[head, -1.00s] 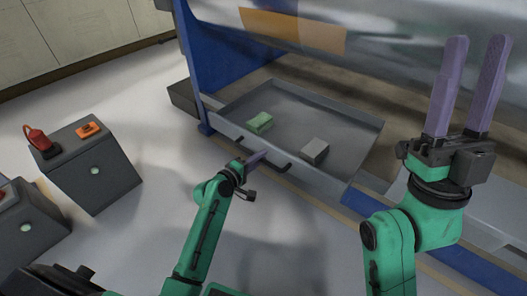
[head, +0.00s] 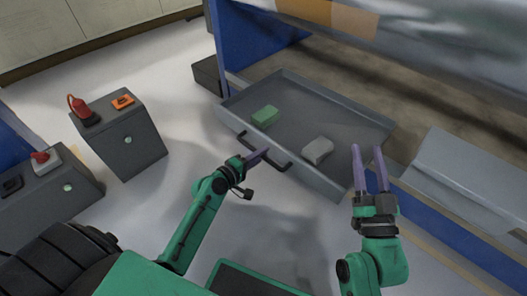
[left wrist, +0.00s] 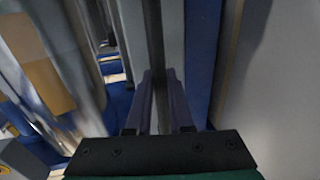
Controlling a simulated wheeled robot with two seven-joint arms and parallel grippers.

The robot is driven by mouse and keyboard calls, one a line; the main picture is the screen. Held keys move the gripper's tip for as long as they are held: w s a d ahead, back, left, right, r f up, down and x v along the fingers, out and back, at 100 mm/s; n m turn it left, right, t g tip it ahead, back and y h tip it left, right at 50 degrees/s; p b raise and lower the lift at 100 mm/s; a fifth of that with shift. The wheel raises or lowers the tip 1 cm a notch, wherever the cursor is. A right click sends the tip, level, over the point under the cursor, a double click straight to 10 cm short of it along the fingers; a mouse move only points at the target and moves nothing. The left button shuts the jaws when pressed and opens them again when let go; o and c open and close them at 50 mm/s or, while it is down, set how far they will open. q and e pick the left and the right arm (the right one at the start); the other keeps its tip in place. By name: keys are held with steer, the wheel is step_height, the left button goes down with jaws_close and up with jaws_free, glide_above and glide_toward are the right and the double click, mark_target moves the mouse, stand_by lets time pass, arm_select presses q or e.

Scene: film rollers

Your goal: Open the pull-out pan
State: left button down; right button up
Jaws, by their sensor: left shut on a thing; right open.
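The pull-out pan (head: 352,108) is a shallow grey tray standing out from under the big machine, its front wall clear of the blue frame. A dark bar handle (head: 282,166) runs along its front wall. My left gripper (head: 258,156) is shut on the handle; its purple fingers also show in the left wrist view (left wrist: 160,100), around a dark bar. My right gripper (head: 370,165) is open and empty, its fingers pointing up in the picture near the pan's right front corner. A green block (head: 265,115) and a light grey block (head: 317,150) lie in the pan.
Two grey control boxes stand at the left, one with a red item (head: 78,105) and an orange item (head: 122,102). A grey sloped panel (head: 470,180) and blue rail lie right of the pan. Pale floor is clear in front of the pan.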

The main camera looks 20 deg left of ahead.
arm_select(q)
steer(key=shift+s+a, duration=0.1)
steer(key=shift+s, duration=0.1)
arm_select(e)
steer(key=shift+s+f, duration=0.15)
steer(key=shift+f, duration=0.25)
arm_select(q)
steer(key=c, duration=0.8)
jaws_free()
arm_select(e)
steer(key=shift+a, duration=0.1)
